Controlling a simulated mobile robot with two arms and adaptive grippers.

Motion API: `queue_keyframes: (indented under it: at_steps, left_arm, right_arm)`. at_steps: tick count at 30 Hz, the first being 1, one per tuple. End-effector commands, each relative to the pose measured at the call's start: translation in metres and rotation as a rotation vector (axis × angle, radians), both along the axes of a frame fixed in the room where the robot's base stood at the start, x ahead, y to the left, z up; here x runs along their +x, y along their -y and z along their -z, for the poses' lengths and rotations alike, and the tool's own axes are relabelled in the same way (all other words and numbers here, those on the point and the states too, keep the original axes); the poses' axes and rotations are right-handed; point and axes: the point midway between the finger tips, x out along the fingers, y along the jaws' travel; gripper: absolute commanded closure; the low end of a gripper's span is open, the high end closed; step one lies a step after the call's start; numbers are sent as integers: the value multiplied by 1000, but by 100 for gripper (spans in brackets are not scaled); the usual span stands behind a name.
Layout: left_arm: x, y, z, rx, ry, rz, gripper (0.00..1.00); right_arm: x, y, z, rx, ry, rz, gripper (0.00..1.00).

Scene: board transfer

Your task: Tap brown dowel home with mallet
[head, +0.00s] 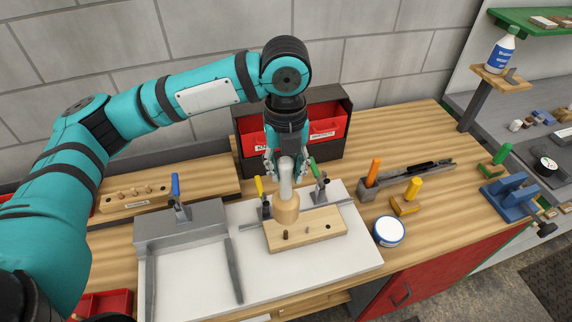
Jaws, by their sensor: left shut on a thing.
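My left gripper (286,172) points down and is shut on the light handle of the mallet (287,209). The mallet's rounded wooden head hangs below the fingers, over the back left part of a light wooden board (308,240). A small dark brown dowel (285,235) stands in the board just in front of the mallet head. I cannot tell whether the head touches the board, or what it hides behind it. Other small dark spots on the board are too small to tell as dowels or holes. My right gripper is not in view.
The board lies on a white plate (195,270) with toggle clamps with yellow, green and blue handles. A round white tin (389,232) stands to the right. Red bins (326,122) stand behind. A dowel rack (135,197) is at the left. The bench's right part has free room.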

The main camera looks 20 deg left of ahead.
Motion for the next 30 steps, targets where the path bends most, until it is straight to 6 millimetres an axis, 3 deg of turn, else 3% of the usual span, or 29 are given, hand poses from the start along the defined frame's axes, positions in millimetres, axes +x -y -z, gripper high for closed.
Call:
queue_keyframes:
  at_steps: [6,9,18,30]
  left_arm:
    - [0,0,-5,1,-2,-4,100]
    - [0,0,14,2,-4,-4,100]
    - [1,0,43,2,-1,-4,100]
    - [1,0,54,1,0,-5,100]
  right_arm:
    - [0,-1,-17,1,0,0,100]
    - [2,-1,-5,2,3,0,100]
    - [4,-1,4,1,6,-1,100]
    - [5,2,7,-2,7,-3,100]
